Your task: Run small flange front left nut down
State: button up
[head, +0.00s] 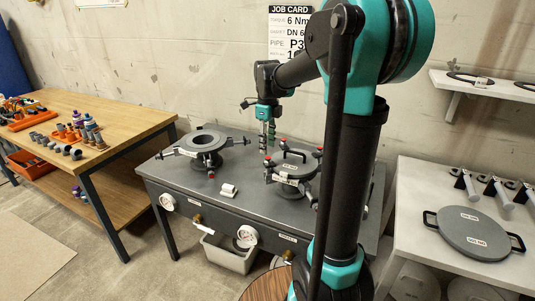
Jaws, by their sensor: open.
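A dark flange with a lid and a handle (292,160) sits on the right part of the grey bench, with several red-tipped bolts around its rim. A white label is on its front, too small to read. A second flange (203,140), open with a round hole, sits to its left with its bolts swung outward. No label says which is the small flange, and the front left nut is too small to make out. My gripper (267,147) points down with its fingers apart, above the left edge of the lidded flange. It appears empty; contact with a bolt cannot be told.
A wooden table (120,115) with bottles and fittings stands left. A large round disc (473,230) lies on the right white table.

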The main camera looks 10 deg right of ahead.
notch_tip(320, 180, up, 6)
jog(key=shift+r, duration=0.25)
